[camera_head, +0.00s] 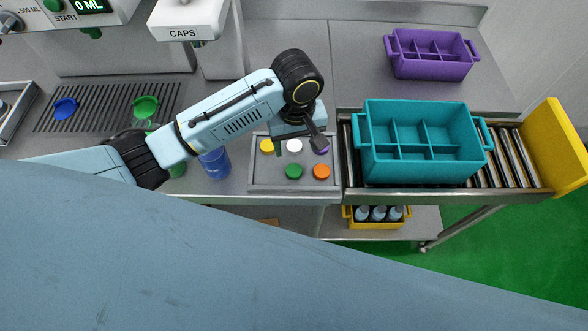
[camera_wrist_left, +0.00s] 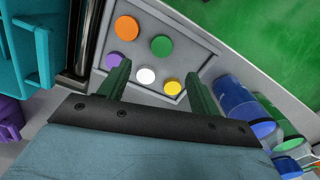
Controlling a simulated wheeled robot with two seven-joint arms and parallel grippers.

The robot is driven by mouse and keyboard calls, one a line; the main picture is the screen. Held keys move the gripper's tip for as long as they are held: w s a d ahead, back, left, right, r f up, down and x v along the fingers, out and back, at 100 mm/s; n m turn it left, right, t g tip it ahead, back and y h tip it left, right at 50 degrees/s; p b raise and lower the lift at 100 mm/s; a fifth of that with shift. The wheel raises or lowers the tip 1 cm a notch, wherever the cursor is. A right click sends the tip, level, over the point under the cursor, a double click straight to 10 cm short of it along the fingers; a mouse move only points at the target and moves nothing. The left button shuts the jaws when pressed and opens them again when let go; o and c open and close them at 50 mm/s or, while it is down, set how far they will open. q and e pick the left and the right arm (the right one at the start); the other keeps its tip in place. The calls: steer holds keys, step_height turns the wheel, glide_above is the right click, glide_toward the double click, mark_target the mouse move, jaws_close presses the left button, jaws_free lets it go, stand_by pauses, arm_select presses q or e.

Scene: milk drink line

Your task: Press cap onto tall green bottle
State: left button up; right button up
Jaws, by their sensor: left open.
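My left gripper (camera_head: 298,145) is open above the caps tray (camera_head: 262,182). In the left wrist view its fingers (camera_wrist_left: 158,86) stand apart with the white cap (camera_wrist_left: 146,76) showing between them; they look empty. A green cap (camera_head: 294,171) lies in the tray's front row beside an orange cap (camera_head: 321,171). A green bottle (camera_head: 177,170) is mostly hidden behind my left arm, next to a blue bottle (camera_head: 215,163). Another green-topped bottle (camera_head: 145,105) stands at the drip grate. I cannot tell which green one is tall. My right gripper is out of view.
Yellow (camera_head: 267,145) and purple (camera_head: 322,148) caps flank the white one. A teal crate (camera_head: 374,171) stands on the roller conveyor right of the tray. A purple crate (camera_head: 432,67) is behind. A blue-topped bottle (camera_head: 65,107) stands far left.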

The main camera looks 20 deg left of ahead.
arm_select(q)
glide_above(294, 169)
steer(key=f, duration=0.6)
steer(key=shift+s+d, duration=0.1)
steer(key=shift+d, duration=0.15)
steer(key=shift+r, duration=0.1)
steer(key=shift+a+f+b, duration=0.15)
steer(key=shift+f+b, duration=0.1)
steer(key=shift+f, duration=1.05)
steer(key=shift+a+f+b, duration=0.15)
steer(key=shift+f+b, duration=0.05)
steer(key=shift+f, duration=1.1)
steer(key=c, duration=1)
steer(key=shift+c, duration=0.2)
step_height(294, 169, up, 10)
steer(key=p, duration=0.1)
